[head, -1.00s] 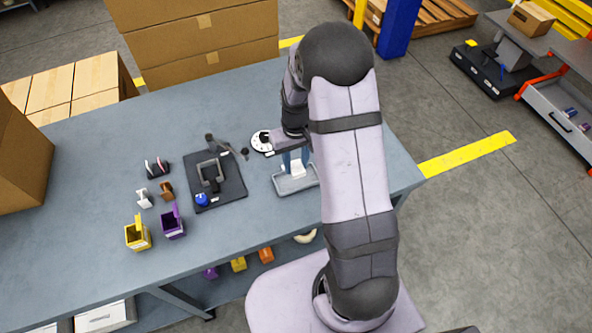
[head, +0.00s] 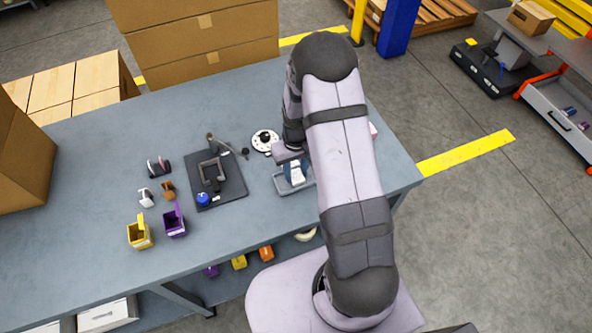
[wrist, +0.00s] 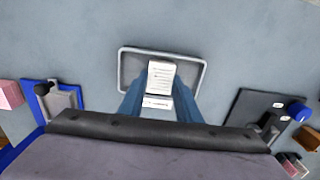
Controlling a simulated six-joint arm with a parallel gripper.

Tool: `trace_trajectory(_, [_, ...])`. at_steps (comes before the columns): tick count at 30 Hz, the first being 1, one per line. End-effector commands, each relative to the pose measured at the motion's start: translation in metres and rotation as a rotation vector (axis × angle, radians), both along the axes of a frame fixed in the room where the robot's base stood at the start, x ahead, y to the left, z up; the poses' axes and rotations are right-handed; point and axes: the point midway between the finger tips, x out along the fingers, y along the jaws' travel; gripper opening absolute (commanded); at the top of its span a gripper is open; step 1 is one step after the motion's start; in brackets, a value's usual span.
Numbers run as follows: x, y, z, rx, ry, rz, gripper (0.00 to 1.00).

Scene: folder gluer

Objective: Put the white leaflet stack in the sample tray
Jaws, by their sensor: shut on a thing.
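The white leaflet stack (wrist: 161,76) is a small white block with printed lines. It is between the blue fingers of my gripper (wrist: 157,103), which are shut on it. In the head view the stack (head: 297,178) shows below my gripper (head: 295,172), within the outline of the tray. The sample tray (wrist: 127,72) is a shallow grey tray with a raised rim; in the head view its rim (head: 281,190) shows partly, the arm covering its right side. I cannot tell whether the stack touches the tray floor.
A white round dial (head: 263,141) lies behind the tray. A black mat (head: 232,188) with a grey fixture and blue knob is to the left. Yellow (head: 140,235) and purple (head: 174,223) boxes stand farther left.

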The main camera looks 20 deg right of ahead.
Motion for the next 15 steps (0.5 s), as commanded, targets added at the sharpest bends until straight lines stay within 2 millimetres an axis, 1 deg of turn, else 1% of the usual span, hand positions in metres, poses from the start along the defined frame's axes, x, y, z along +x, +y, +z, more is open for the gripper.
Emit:
trace_trajectory(5, [-0.0001, 0.0, -0.0039, 0.0, 0.001, 0.0, 0.09])
trace_trajectory(6, [-0.0001, 0.0, -0.0034, 0.0, 0.0, 0.0, 0.35])
trace_trajectory(8, [-0.0001, 0.0, -0.0029, 0.0, 0.0, 0.0, 0.49])
trace_trajectory(15, [-0.0001, 0.0, -0.0028, 0.0, 0.0, 0.0, 0.49])
